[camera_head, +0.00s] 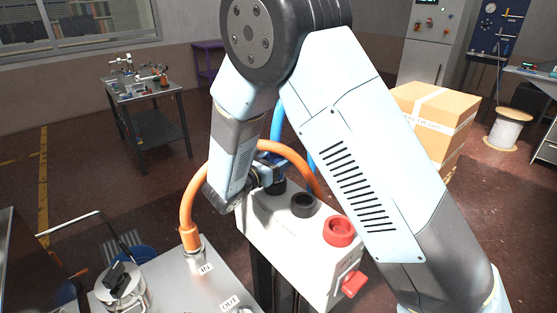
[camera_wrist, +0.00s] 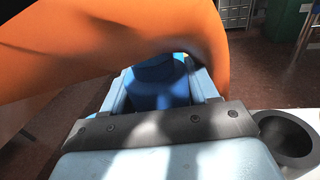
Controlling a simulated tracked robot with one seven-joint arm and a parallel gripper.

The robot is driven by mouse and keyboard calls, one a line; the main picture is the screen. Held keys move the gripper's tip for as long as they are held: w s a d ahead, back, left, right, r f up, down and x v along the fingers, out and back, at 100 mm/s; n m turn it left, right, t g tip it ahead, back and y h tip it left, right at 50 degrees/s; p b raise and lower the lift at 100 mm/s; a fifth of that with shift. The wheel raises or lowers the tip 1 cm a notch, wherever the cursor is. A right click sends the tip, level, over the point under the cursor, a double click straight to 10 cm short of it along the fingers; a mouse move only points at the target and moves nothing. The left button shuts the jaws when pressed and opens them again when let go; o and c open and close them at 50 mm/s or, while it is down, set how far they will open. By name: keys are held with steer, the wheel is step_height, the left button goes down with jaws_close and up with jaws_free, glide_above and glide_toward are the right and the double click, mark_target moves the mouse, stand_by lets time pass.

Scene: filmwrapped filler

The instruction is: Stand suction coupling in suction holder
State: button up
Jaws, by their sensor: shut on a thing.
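A blue coupling (camera_wrist: 158,88) sits between the fingers of my gripper (camera_wrist: 160,80) in the wrist view, and the gripper is shut on it. In the head view my gripper (camera_head: 262,176) is low over the far left end of a white stand (camera_head: 290,228). The stand's top has a dark holder at that end, a black ring holder (camera_head: 303,205) in the middle and a red ring holder (camera_head: 339,231) at the near right. The black ring holder also shows in the wrist view (camera_wrist: 287,138), open and empty. Whether the coupling's lower end is inside the far holder is hidden.
An orange hose (camera_head: 187,205) rises from the port marked IN on a metal unit (camera_head: 215,285) and arches behind my gripper. It crosses close above the coupling in the wrist view (camera_wrist: 100,65). A blue hose (camera_head: 276,122) runs behind my arm. Cardboard boxes (camera_head: 432,115) stand behind.

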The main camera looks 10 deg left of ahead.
steer(key=shift+f, duration=0.2)
steer(key=o, duration=1.5)
steer(key=shift+s+a, duration=0.1)
